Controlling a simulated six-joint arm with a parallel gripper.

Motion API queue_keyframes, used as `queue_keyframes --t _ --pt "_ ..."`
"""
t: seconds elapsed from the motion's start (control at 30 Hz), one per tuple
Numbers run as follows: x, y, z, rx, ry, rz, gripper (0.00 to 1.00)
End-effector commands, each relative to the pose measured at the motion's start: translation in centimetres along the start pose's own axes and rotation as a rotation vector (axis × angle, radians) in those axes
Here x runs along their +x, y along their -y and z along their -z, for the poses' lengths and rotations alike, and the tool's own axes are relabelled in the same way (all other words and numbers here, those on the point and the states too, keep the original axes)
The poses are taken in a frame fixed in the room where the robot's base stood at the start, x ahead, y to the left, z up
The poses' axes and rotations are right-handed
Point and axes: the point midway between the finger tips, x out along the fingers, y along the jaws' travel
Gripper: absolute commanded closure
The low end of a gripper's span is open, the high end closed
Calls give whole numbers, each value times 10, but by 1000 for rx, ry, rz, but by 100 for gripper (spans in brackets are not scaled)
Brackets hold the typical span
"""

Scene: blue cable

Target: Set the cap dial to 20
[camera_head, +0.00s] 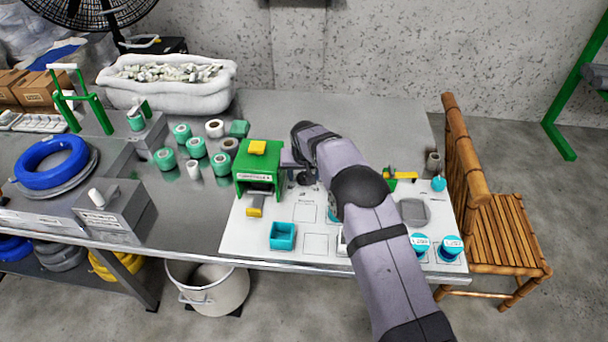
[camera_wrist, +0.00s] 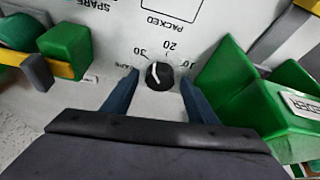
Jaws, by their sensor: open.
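The cap dial (camera_wrist: 159,75) is a small round black knob with a white pointer line on a white panel. The numbers 30, 20 and 10 run around its far side in the wrist view. The pointer slants up and to the left, roughly towards the 30. My gripper (camera_wrist: 160,97) is open, with one blue-grey finger on the left of the dial and one on the right. Gaps show between the fingers and the knob. In the head view my arm covers much of the white panel (camera_head: 240,238) and my fingertips are hard to make out.
A green feeder (camera_head: 258,170) with yellow parts stands close by the dial; it also shows at the right of the wrist view (camera_wrist: 270,110). A green and yellow fixture (camera_wrist: 66,50) lies on the other side. A teal open box (camera_head: 283,236) and blue spools (camera_head: 450,248) sit on the panel.

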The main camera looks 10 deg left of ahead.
Motion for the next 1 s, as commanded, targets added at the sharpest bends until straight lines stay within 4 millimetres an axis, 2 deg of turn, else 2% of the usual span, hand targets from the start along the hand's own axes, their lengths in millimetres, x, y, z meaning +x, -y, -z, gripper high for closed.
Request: queue_keyframes --t 0.17,0.6,0.8,1.0 --pt "-12 0 1 0 -2 0 47" --pt "-62 0 0 0 -2 1 47" --pt "-71 0 0 0 0 0 47" --pt "-72 0 0 0 0 0 47"
